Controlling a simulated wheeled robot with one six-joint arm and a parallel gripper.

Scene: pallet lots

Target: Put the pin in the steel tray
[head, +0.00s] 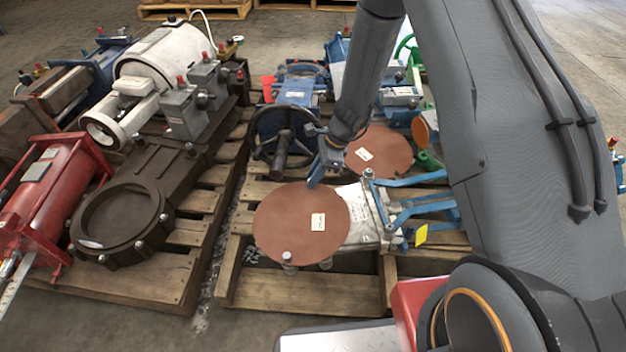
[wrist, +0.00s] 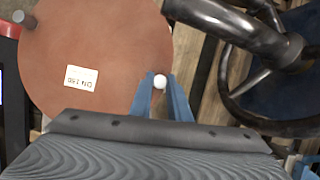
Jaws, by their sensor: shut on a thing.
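My gripper (head: 317,178) has its blue fingers pointing down above the far edge of a round brown disc on the pallet. In the wrist view my gripper (wrist: 160,84) is shut on the pin (wrist: 160,81), whose pale round end shows between the fingertips. The rest of the pin is hidden, and in the head view I cannot make it out. A pale metal surface (head: 335,338) shows at the bottom edge of the head view; I cannot tell whether it is the steel tray.
The brown disc (head: 290,222) bears a white label; a second brown disc (head: 385,158) lies behind it. A dark handwheel valve (head: 262,150) stands left of my gripper. Blue brackets (head: 425,205) stand at right. Another pallet (head: 150,285) holds red, white and dark machinery.

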